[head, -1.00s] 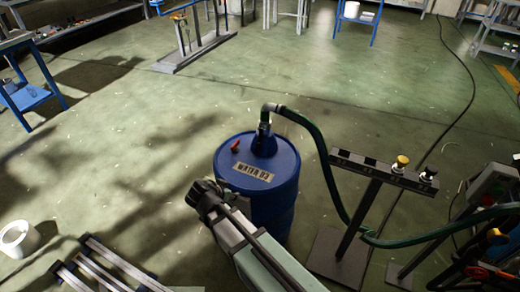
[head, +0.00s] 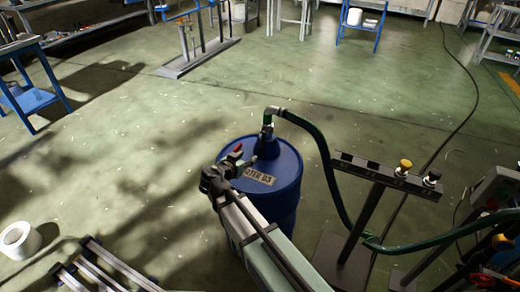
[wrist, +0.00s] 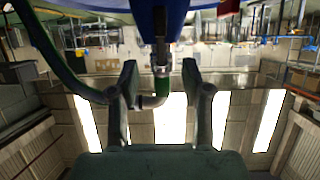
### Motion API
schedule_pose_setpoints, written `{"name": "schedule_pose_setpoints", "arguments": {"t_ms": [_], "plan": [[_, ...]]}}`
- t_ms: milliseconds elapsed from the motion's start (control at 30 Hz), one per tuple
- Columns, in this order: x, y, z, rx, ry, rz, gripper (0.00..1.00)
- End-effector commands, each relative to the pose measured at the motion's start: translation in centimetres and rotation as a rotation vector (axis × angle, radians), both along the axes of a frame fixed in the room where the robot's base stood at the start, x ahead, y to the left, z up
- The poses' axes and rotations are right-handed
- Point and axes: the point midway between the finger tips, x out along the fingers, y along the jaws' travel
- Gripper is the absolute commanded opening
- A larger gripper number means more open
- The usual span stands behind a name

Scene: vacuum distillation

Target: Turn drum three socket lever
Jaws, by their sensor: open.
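The blue drum (head: 285,195) stands upright, its label partly covered by my arm. On its top is a blue socket (head: 268,147) with a metal elbow (head: 275,111) and green hose (head: 318,140). A small red part (head: 238,149) shows beside my gripper; I cannot tell whether it is the lever. My gripper (head: 245,160) is over the left of the drum top, pointing toward the socket. In the wrist view my gripper (wrist: 159,70) is open, with the metal fitting under the blue socket (wrist: 160,22) seen between its fingers. Contact is not visible.
A dark stand (head: 385,172) with a yellow-topped and a black-topped fitting is right of the drum; the green hose runs past it. A white roll (head: 20,239) and metal rails (head: 100,265) lie at lower left. The floor behind the drum is clear.

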Motion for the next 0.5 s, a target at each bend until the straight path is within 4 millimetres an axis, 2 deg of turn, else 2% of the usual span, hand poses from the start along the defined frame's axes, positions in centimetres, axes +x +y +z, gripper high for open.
{"name": "schedule_pose_setpoints", "arguments": {"t_ms": [100, 500], "plan": [[2.2, -1.0, -0.9, 0.001, 0.001, -0.002, 0.48], [8.5, -4.3, -3.9, 0.001, 0.002, -0.001, 0.48]]}}
